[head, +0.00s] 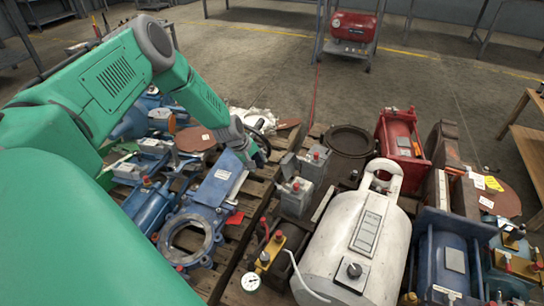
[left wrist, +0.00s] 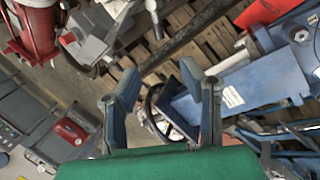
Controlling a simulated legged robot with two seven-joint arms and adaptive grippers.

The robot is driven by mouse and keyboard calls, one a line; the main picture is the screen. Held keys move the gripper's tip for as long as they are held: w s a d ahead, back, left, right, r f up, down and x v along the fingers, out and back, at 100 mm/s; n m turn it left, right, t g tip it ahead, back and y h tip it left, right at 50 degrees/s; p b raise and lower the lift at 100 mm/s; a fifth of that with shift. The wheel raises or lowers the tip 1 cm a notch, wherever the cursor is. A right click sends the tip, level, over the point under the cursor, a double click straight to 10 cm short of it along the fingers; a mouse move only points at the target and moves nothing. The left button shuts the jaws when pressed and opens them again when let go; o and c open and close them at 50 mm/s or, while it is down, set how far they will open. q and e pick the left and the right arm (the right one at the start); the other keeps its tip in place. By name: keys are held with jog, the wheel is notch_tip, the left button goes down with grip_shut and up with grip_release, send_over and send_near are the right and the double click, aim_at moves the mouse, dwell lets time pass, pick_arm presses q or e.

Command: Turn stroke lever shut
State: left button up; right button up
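My left gripper (head: 256,152) reaches in from the left, above the blue valve with the flat plate and round flange (head: 215,190). In the left wrist view its two fingers (left wrist: 162,78) stand wide apart with nothing held between them. A dark handwheel (left wrist: 152,112) shows behind and below the fingers, beside the blue valve body (left wrist: 265,80). I cannot tell which part is the stroke lever; a dark lever with a red end (head: 265,226) stands near the brass block (head: 268,255). My right gripper is not in view.
Wooden pallets (head: 238,240) carry crowded equipment. A white tank (head: 352,240) with a top handle stands right of centre. Grey boxes with red caps (head: 296,196), a dark round ring (head: 350,141) and a red unit (head: 399,135) stand close by.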

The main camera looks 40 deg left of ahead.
aim_at(272, 180)
pick_arm(q)
jog(key=b+x, duration=0.3)
jog(key=x, duration=0.4)
jog(key=b+x, duration=0.4)
jog(key=x, duration=0.2)
jog(key=shift+w+d+f, duration=0.15)
jog(key=shift+d+f, duration=0.1)
jog(key=shift+f, duration=0.05)
grip_shut()
